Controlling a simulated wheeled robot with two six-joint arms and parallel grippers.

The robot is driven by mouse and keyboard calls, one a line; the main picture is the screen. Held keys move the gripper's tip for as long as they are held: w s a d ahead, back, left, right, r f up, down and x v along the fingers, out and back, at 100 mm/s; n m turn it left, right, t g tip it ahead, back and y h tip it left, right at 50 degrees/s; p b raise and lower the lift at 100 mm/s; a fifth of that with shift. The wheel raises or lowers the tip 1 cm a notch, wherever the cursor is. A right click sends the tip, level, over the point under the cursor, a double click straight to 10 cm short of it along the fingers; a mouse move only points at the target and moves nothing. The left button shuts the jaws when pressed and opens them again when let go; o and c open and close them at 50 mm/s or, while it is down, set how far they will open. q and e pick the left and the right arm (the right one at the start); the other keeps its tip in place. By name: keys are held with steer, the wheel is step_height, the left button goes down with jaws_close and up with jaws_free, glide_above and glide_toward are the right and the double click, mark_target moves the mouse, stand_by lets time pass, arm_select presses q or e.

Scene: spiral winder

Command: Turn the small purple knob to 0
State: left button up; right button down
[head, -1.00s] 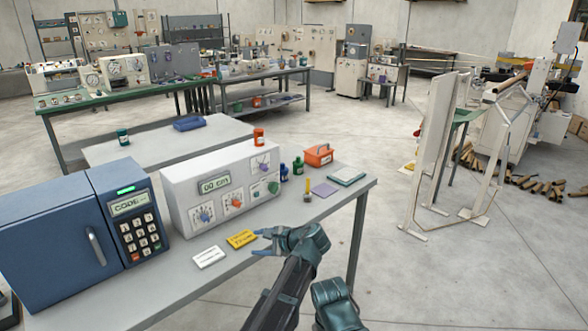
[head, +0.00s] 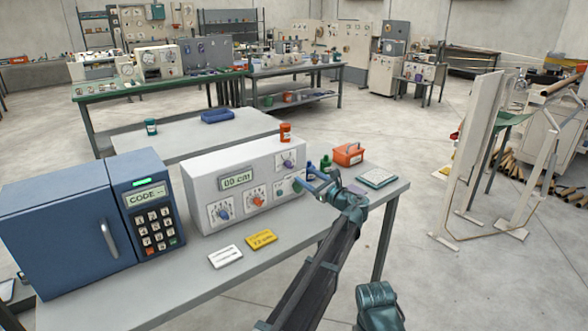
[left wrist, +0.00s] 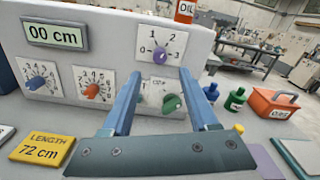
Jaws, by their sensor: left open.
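The small purple knob (head: 287,163) is at the upper right of the white control box (head: 205,172). In the left wrist view the purple knob (left wrist: 158,54) sits on a plate marked 0 to 3; its exact setting is hard to read. My left gripper (head: 307,179) is open and empty in front of the box's right end. In the left wrist view its blue fingers (left wrist: 160,78) point at the panel, just below the purple knob and apart from it. A green knob (left wrist: 172,104) shows between them, its plate partly hidden. No fingers of my right gripper are in view.
The box also has a blue knob (left wrist: 37,82), an orange knob (left wrist: 92,91) and a display reading 00 cm (left wrist: 54,36). A yellow card reads LENGTH 72 cm (left wrist: 41,149). Bottles (left wrist: 236,98) and an orange toolbox (left wrist: 273,103) stand right of the box.

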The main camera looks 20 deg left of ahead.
mark_target(291, 166)
arm_select(q)
steer(key=x, duration=0.8)
steer(key=shift+c, duration=0.2)
jaws_close()
